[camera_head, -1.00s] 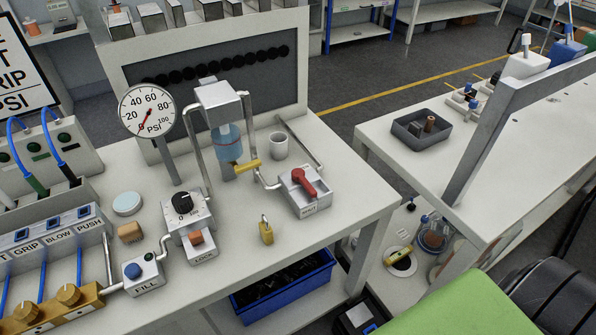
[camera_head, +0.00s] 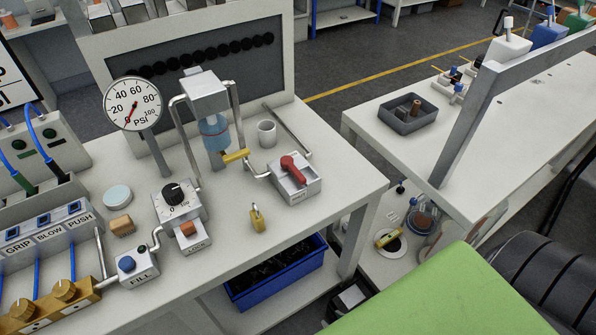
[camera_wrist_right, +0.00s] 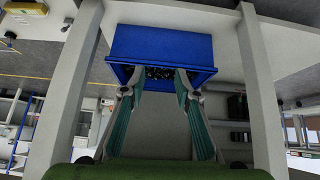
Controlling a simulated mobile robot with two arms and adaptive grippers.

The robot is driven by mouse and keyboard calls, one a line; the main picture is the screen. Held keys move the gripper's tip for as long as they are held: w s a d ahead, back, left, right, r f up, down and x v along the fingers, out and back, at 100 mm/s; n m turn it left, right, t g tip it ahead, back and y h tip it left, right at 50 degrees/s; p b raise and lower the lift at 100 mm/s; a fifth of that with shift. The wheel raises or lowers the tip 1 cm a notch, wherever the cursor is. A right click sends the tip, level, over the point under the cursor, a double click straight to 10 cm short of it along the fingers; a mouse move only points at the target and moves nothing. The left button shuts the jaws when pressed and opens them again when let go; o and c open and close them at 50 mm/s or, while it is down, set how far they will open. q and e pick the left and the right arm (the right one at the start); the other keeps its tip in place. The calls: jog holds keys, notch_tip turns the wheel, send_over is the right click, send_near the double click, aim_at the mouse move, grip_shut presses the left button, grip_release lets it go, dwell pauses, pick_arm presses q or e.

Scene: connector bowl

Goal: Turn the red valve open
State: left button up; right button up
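The red valve (camera_head: 292,166) is a red lever handle on top of a small white box (camera_head: 304,186), near the right end of the white bench. The handle lies slanted across the box top, and a bent pipe joins the box on its left. My right gripper shows in the right wrist view (camera_wrist_right: 159,78), its two green-padded fingers apart with nothing between them. It faces the blue bin (camera_wrist_right: 155,45), which shows beyond the fingertips under the bench. The valve is not in the right wrist view. My left gripper is in neither view.
A white mug (camera_head: 267,132) stands behind the valve box, and a yellow padlock (camera_head: 257,218) sits to its front left. A pressure gauge (camera_head: 132,103), a black dial (camera_head: 173,193) and pipes stand further left. The bench edge right of the valve is clear.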

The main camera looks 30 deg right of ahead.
jog(key=w+d+r+t, duration=0.1)
jog(key=w+r+t, duration=0.1)
jog(key=w+r, duration=0.35)
jog(key=w+d+r+t, duration=0.1)
jog(key=w+r+t, duration=0.1)
jog(key=r, duration=0.6)
jog(key=w+d+r+t, duration=0.1)
jog(key=w+r+t, duration=0.1)
jog(key=w+r, duration=0.35)
jog(key=t+p, duration=0.2)
jog(key=t, duration=0.2)
send_near(304, 182)
jog(key=w+p, duration=0.2)
jog(key=w, duration=1.1)
jog(key=shift+f+p, duration=0.1)
jog(key=shift+p, duration=0.2)
jog(key=shift+s, duration=0.1)
grip_shut()
